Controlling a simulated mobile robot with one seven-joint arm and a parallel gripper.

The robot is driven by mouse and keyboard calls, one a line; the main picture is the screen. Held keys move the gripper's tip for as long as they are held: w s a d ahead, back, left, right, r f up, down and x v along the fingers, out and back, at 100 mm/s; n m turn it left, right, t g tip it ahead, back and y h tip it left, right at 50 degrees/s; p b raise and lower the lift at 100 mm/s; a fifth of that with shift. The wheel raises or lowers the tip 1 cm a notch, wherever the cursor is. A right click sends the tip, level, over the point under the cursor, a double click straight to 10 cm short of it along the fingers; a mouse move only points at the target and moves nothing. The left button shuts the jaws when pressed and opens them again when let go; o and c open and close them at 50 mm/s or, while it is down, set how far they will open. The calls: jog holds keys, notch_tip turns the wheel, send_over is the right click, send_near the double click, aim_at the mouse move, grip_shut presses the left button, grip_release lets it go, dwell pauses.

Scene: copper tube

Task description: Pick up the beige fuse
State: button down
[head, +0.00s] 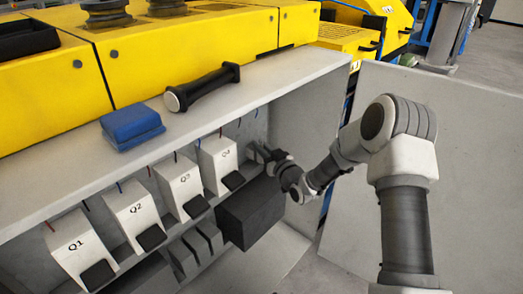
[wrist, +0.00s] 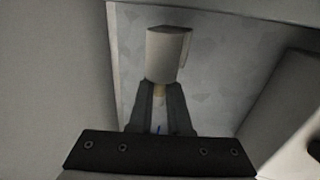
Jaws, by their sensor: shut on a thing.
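The beige fuse (wrist: 166,55) shows in the wrist view as a pale, upright cylinder with a darker top. Its lower end sits between the two fingertips of my gripper (wrist: 160,88), which is shut on it. A small tan part shows between the fingers. In the head view my gripper (head: 262,155) is inside the grey cabinet, just right of the white Q4 unit (head: 219,160). The fuse cannot be made out in the head view. I cannot tell whether the fuse touches the cabinet.
White units Q1 (head: 80,246), Q2 (head: 137,212) and Q3 (head: 181,186) line the cabinet. A dark box (head: 250,212) stands below my gripper. A blue block (head: 132,126) and a black-handled tool (head: 203,87) lie on the cabinet top (head: 60,185). Cabinet walls are close.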

aim_at(261, 140)
jog(key=shift+r, duration=0.1)
dwell(0.3)
notch_tip(261, 140, up, 4)
jog(key=shift+r+p, duration=0.15)
jog(key=shift+p, duration=0.8)
jog(key=s+d+r+p, duration=0.2)
jog(key=d+r, duration=0.4)
jog(key=d, duration=0.5)
jog(key=shift+s+d+r+p, duration=0.2)
jog(key=shift+s+r+p, duration=0.1)
jog(key=shift+p, duration=0.2)
jog(key=shift+f, duration=0.1)
